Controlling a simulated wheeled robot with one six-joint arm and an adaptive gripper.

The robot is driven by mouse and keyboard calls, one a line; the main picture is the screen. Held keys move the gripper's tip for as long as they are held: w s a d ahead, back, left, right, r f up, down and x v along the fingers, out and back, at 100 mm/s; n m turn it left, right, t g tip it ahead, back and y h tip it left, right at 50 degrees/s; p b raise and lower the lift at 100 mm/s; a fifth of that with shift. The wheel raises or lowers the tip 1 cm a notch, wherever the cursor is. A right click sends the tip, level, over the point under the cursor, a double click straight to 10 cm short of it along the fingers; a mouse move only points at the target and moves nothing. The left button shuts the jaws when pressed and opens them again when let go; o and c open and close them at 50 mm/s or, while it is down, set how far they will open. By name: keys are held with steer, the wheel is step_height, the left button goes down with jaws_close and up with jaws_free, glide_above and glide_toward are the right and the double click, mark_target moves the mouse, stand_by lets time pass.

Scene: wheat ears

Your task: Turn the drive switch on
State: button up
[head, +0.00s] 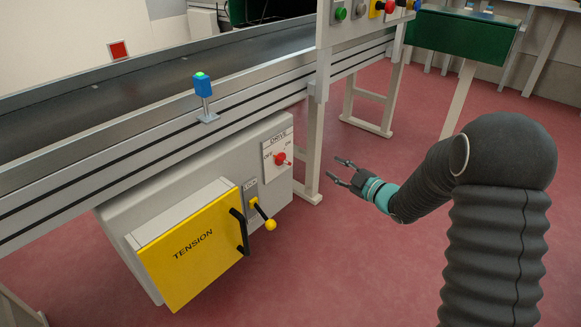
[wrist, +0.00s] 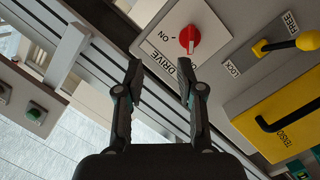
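The drive switch (head: 280,158) is a red knob on a white plate marked DRIVE, OFF and ON, on the side of the grey housing under the conveyor. In the wrist view the red knob (wrist: 190,40) has a pale line on its face; I cannot tell which label it points to. My gripper (head: 335,168) is open and empty, to the right of the plate and apart from it in the head view. In the wrist view the fingertips (wrist: 160,65) are spread in front of the plate, the knob beyond the right finger.
A yellow TENSION cover (head: 190,250) with a black handle sits below left of the switch. A yellow-knobbed lock lever (head: 268,223) juts out between them. A pale support leg (head: 314,150) stands right of the plate. Red floor (head: 340,260) is clear in front.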

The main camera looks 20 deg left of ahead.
mark_target(287, 163)
steer(key=s+a+f+n+g+y, duration=0.2)
steer(key=a+f+y, duration=0.1)
steer(key=f, duration=0.1)
steer(key=x, duration=1.3)
steer(key=shift+s+a+f, duration=0.1)
steer(key=shift+a+f, duration=0.15)
steer(key=shift+a, duration=0.1)
jaws_close()
